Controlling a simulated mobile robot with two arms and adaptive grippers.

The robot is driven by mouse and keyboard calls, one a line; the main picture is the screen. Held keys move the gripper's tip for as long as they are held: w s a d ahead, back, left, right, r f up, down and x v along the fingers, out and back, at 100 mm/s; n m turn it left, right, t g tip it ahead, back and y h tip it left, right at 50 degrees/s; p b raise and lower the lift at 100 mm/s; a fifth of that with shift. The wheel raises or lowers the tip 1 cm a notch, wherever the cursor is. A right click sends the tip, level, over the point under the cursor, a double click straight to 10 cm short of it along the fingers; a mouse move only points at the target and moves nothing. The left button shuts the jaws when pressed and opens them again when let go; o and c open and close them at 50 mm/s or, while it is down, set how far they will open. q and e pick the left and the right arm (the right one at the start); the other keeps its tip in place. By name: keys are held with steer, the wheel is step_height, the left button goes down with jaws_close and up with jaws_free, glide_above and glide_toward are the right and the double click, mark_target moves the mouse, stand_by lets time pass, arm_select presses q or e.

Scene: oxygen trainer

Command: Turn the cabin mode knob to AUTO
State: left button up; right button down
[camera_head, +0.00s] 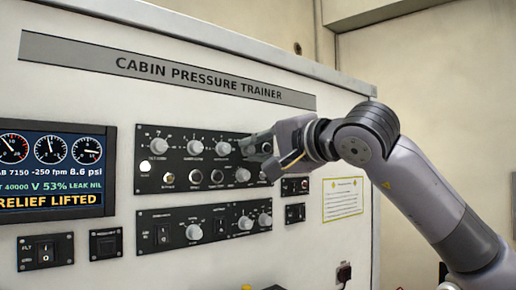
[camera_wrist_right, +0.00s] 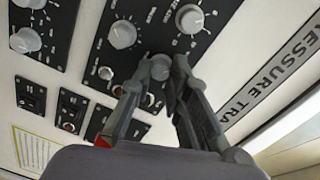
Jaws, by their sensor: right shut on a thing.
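The upper black panel (camera_head: 143,186) on the trainer's front carries several round knobs with small labels, too small to read. My right gripper (camera_head: 262,146) is at the panel's upper right corner and hides that part in the head view. In the right wrist view, my right gripper (camera_wrist_right: 168,72) has its fingertips around a grey knob (camera_wrist_right: 159,69) and is shut on it. Its label and pointer are hidden, so I cannot tell whether it is the cabin mode knob or which position it is in. My left gripper is not in view.
A lower black panel (camera_head: 146,249) with more knobs sits below. The display (camera_head: 52,170) at left reads "RELIEF LIFTED" and 8.6 psi. Small switch panels (camera_head: 45,251) are below it. A yellow-bordered notice (camera_head: 343,198) is at right, partly beside my arm. Neighbouring knobs (camera_wrist_right: 122,34) stand close to the fingers.

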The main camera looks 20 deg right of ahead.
steer(key=shift+f, duration=0.1)
stand_by(0.4)
steer(key=c, duration=1.5)
jaws_free()
steer(key=shift+s, duration=0.1)
steer(key=v, duration=1.1)
steer(key=shift+s+d, duration=0.15)
steer(key=shift+s, duration=0.25)
